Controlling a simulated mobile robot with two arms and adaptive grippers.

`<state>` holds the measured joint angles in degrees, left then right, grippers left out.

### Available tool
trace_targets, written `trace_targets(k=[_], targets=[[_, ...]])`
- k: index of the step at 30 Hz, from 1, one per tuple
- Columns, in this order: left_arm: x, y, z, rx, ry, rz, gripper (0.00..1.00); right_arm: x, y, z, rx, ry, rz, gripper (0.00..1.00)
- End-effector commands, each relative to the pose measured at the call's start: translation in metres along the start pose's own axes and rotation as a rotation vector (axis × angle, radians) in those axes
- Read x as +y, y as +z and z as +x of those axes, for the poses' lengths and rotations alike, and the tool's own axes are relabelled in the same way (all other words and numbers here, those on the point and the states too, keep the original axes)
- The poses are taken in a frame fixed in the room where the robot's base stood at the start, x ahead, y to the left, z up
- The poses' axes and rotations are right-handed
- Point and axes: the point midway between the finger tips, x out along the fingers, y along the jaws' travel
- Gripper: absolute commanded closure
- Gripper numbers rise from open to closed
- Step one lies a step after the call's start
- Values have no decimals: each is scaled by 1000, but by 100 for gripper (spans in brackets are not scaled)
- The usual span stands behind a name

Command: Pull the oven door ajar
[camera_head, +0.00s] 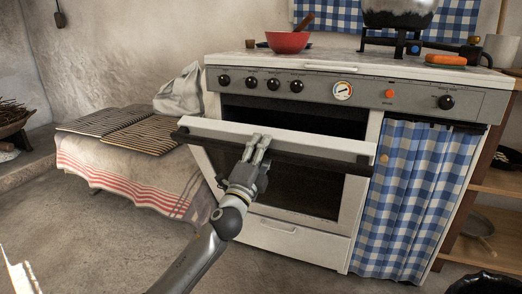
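The oven door (200,127) is tilted open at the top, and the dark oven opening shows above it. A dark handle bar (310,163) runs along the door's upper front. My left gripper (259,142) is at the door's top, its fingers reaching over the handle bar near the middle. The fingers look close together, but I cannot tell whether they are shut on the bar. My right gripper is not in view.
A red bowl (287,42) and a pot (398,14) are on the stove top. A checked curtain (415,200) hangs right of the oven. A bench with a striped cloth (130,188) and racks (150,135) stands to the left. The floor in front is clear.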

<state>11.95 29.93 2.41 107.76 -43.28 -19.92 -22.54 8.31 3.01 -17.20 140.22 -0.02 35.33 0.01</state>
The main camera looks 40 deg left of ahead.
Motion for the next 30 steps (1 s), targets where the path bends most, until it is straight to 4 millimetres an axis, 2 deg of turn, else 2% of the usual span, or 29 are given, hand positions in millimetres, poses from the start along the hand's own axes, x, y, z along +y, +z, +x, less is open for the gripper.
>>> trace_targets(k=[10, 14, 30], targets=[[-1, 2, 0, -4, -2, 4, 50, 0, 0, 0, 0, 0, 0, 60], [0, 2, -9, -4, -1, 4, 50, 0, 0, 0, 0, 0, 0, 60], [1, 0, -94, -3, 2, 1, 50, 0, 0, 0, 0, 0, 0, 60]])
